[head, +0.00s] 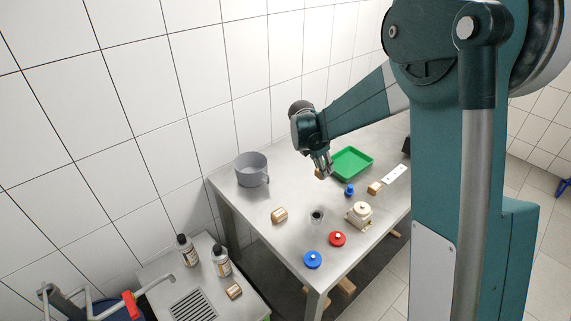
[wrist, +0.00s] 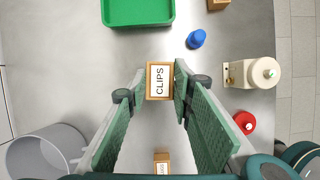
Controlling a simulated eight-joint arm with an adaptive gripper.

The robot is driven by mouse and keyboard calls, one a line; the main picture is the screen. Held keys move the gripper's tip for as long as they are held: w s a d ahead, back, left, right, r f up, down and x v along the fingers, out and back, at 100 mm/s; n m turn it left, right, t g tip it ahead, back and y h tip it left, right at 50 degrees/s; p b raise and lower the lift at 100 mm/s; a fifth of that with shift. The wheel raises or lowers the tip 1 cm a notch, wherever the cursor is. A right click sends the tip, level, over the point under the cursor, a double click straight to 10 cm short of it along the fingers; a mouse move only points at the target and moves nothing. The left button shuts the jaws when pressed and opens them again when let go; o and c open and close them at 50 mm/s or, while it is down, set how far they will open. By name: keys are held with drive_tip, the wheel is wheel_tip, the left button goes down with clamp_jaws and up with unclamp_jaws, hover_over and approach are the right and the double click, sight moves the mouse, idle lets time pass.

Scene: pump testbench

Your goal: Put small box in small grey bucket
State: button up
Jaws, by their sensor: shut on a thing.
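My gripper (head: 323,170) is shut on a small box (wrist: 160,79) with brown sides and a white label reading CLIPS. The box sits between the green finger pads in the wrist view; in the head view only a brown bit of it shows by the fingertips. The gripper is over the table, near the green tray. The small grey bucket (head: 252,170) stands upright at the table's left back corner, apart from the gripper and to its left. It also shows at the lower left of the wrist view (wrist: 45,150).
The green tray (head: 352,163) lies behind the gripper. Another brown box (head: 279,215) stands in front of the bucket, one (head: 374,188) at the right. A beige pump part (head: 359,215), red disc (head: 337,239) and blue disc (head: 313,260) are nearer. Bottles (head: 221,262) stand on a lower table.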

drive_tip(key=w+a+p, duration=0.1)
drive_tip(key=w+a, duration=0.2)
drive_tip(key=a, duration=0.5)
drive_tip(key=w+a, duration=0.3)
drive_tip(key=a, duration=0.5)
drive_tip(key=n, duration=0.1)
hover_over(250, 169)
drive_tip(key=s+d, duration=0.1)
drive_tip(key=s, duration=0.4)
drive_tip(key=shift+s+d+r+p, duration=0.1)
drive_tip(key=shift+d+r+p, duration=0.05)
drive_tip(key=shift+r+p, duration=0.25)
drive_tip(key=shift+f, duration=0.1)
drive_tip(key=shift+f, duration=3.1)
drive_tip(key=shift+f, duration=1.85)
drive_tip(key=shift+f, duration=0.15)
drive_tip(key=o, duration=0.5)
drive_tip(key=shift+o, duration=0.4)
